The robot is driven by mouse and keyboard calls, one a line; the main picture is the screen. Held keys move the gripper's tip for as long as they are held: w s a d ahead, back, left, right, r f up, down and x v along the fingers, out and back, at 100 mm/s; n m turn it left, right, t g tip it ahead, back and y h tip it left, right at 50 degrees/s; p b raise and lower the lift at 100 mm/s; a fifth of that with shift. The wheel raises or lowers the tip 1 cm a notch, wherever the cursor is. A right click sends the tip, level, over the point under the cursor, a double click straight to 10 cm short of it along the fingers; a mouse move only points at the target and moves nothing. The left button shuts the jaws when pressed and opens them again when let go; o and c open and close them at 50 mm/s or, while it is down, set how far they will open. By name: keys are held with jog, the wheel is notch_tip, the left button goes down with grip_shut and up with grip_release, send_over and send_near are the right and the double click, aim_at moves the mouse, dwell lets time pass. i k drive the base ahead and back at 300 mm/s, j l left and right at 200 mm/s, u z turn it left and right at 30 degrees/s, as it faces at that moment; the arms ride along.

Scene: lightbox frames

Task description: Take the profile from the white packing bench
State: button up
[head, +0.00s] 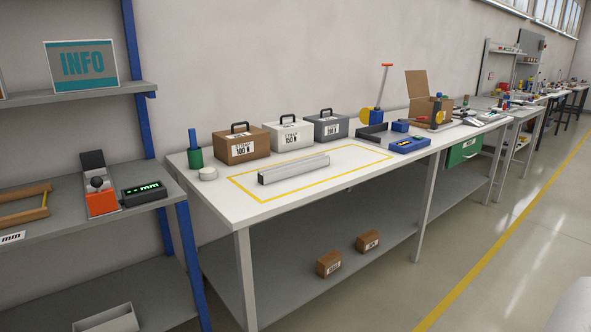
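A light grey, bar-shaped profile (294,169) lies on the white packing bench (237,212) in the head view. It lies at a slant inside a yellow rectangle marked on the bench top. Nothing rests on it, and its near side and left end face show. My gripper is not in view.
Behind the profile stand a brown case (241,146), a white case (288,134) and a grey case (331,127) with handles. A blue-post shelf (100,217) adjoins the left.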

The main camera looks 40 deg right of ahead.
aim_at(268, 175)
jog(key=i+l+z, duration=0.4)
jog(key=l, duration=0.3)
jog(key=i+l+z, duration=0.35)
jog(key=i+l, duration=0.2)
jog(key=i+l+z, duration=0.4)
jog(key=i+l, duration=0.05)
jog(key=i, duration=0.1)
